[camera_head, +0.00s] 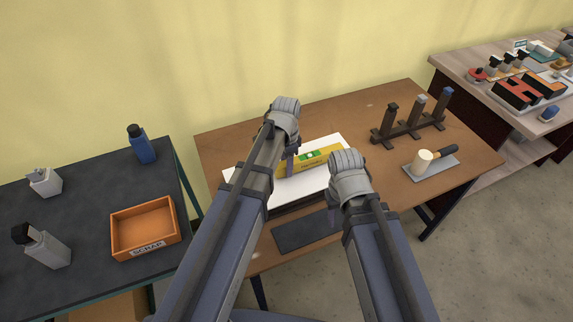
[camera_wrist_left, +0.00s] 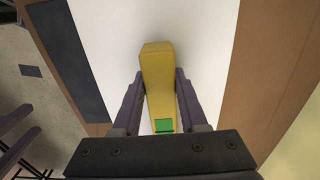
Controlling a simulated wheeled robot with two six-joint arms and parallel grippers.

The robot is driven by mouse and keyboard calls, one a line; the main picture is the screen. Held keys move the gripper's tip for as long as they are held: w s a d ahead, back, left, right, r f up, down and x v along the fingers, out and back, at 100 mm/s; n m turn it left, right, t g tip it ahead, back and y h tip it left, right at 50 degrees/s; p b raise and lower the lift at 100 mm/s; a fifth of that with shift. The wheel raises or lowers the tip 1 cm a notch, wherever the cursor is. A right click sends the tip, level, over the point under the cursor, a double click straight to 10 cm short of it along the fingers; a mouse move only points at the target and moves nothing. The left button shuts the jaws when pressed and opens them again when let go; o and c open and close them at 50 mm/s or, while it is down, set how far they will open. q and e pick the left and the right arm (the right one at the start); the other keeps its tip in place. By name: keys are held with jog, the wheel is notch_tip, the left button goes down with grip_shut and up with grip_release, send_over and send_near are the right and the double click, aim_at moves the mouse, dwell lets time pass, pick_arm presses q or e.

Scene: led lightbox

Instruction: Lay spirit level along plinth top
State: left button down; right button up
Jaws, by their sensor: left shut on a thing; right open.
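The yellow spirit level (camera_head: 321,157) with its green vial lies lengthwise over the white plinth top (camera_head: 240,191). My left gripper (camera_head: 290,166) is shut on the level near one end. In the left wrist view the level (camera_wrist_left: 157,75) sits between both fingers of my left gripper (camera_wrist_left: 160,90), with the white plinth top (camera_wrist_left: 215,45) behind it. I cannot tell whether the level touches the plinth or hangs just above it. My right gripper (camera_head: 333,218) is open and empty, in front of the plinth, over a dark mat (camera_head: 300,232).
A dark rack with several posts (camera_head: 405,129) and a mallet (camera_head: 428,158) on a grey pad are on the wooden table's right side. A dark table at left holds an orange scrap tray (camera_head: 145,228) and several bottles. Another bench with letters stands far right.

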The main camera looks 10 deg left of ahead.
pick_arm(q)
jog(key=shift+f, duration=0.3)
jog(key=shift+c, duration=1.8)
grip_release()
jog(key=shift+r, duration=0.15)
notch_tip(320, 180, up, 8)
jog(key=p, duration=0.7)
jog(key=shift+f, duration=0.2)
jog(key=shift+f, duration=0.1)
